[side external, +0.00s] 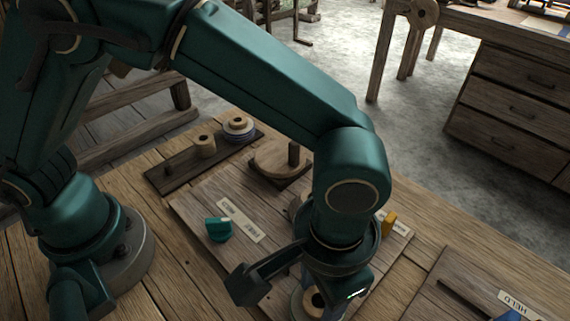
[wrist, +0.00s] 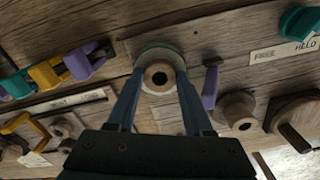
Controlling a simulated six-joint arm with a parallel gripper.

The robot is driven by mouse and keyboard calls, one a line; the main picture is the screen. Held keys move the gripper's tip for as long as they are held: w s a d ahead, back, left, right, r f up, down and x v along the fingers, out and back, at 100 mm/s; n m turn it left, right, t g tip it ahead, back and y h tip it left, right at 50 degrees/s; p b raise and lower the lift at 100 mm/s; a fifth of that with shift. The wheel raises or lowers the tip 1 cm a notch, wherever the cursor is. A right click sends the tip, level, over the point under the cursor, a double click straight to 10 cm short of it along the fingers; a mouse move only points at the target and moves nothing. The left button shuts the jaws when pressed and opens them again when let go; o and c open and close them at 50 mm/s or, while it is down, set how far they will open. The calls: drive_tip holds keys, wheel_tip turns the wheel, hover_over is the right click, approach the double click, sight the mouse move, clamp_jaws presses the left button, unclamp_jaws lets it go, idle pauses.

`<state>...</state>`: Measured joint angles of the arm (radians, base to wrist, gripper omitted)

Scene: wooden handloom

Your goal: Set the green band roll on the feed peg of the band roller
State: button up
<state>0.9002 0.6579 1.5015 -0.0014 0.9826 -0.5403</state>
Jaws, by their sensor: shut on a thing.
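In the wrist view my gripper (wrist: 159,88) has its two blue fingers on either side of a roll (wrist: 160,56) with a wooden core and a pale grey-green rim. It is shut on this roll. In the side view the roll (side external: 314,301) shows partly below my wrist, low in the picture. Whether it touches the board cannot be told. A round wooden disc with a dark upright peg (side external: 293,153) stands behind my wrist; it also shows at the right of the wrist view (wrist: 294,136). I cannot tell for sure which peg is the feed peg.
A teal knob (side external: 218,229) sits beside a label strip on the board (side external: 190,205). A dark rack (side external: 172,173) holds a wooden spool (side external: 205,146) and a blue-white roll (side external: 238,129). A yellow part (side external: 389,222) is right of my wrist. A purple lever (wrist: 210,86) stands near the roll.

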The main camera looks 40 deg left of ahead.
drive_tip(key=o, duration=1.3)
drive_tip(key=shift+o, duration=0.2)
drive_tip(key=shift+r, duration=3.5)
